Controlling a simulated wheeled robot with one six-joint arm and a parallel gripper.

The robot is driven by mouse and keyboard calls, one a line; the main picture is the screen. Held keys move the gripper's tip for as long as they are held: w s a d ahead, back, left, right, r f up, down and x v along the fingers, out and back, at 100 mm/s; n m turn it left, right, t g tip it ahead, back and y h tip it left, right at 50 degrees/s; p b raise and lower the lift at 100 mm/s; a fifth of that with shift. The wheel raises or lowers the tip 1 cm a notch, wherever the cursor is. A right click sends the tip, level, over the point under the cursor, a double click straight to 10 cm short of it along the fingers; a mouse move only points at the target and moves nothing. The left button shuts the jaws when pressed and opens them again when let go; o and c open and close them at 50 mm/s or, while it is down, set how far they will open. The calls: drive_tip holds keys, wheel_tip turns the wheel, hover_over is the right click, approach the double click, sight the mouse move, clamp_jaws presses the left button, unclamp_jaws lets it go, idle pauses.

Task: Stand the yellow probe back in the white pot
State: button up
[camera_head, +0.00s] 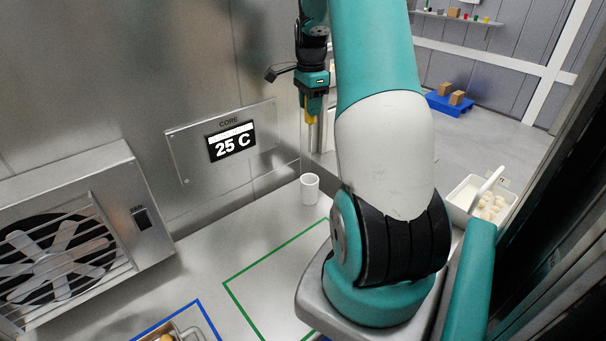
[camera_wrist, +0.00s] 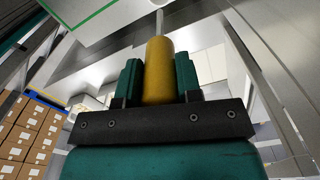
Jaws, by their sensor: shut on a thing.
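My gripper (camera_head: 312,92) is shut on the yellow probe (camera_head: 311,119), which hangs upright with its thin metal stem pointing down. In the wrist view, the probe's yellow handle (camera_wrist: 158,72) sits between the two green fingers of my gripper (camera_wrist: 158,80). The white pot (camera_head: 310,189) stands upright on the metal counter near the wall. The probe is above the pot in the head view, apart from it. The pot is not clearly seen in the wrist view. How well the stem lines up with the pot in depth is hard to tell.
A wall panel reads 25 C (camera_head: 232,146). A fan unit (camera_head: 80,240) stands at the left. Green (camera_head: 235,292) and blue (camera_head: 180,312) outlines mark the counter, with a metal tray (camera_head: 196,322) in the blue one. A white tub (camera_head: 463,196) with pale pieces stands at right.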

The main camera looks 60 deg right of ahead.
sight(310, 123)
wheel_tip(310, 123, down, 18)
drive_tip(key=p, duration=0.5)
drive_tip(key=shift+r, duration=0.2)
drive_tip(key=shift+s, duration=0.1)
drive_tip(key=shift+f, duration=0.1)
drive_tip(key=o, duration=0.9)
drive_tip(key=shift+o, duration=0.2)
wheel_tip(310, 123, up, 12)
drive_tip(key=b, duration=0.4)
drive_tip(key=shift+a+r+b, duration=0.1)
drive_tip(key=shift+r+b, duration=0.1)
drive_tip(key=shift+b, duration=0.2)
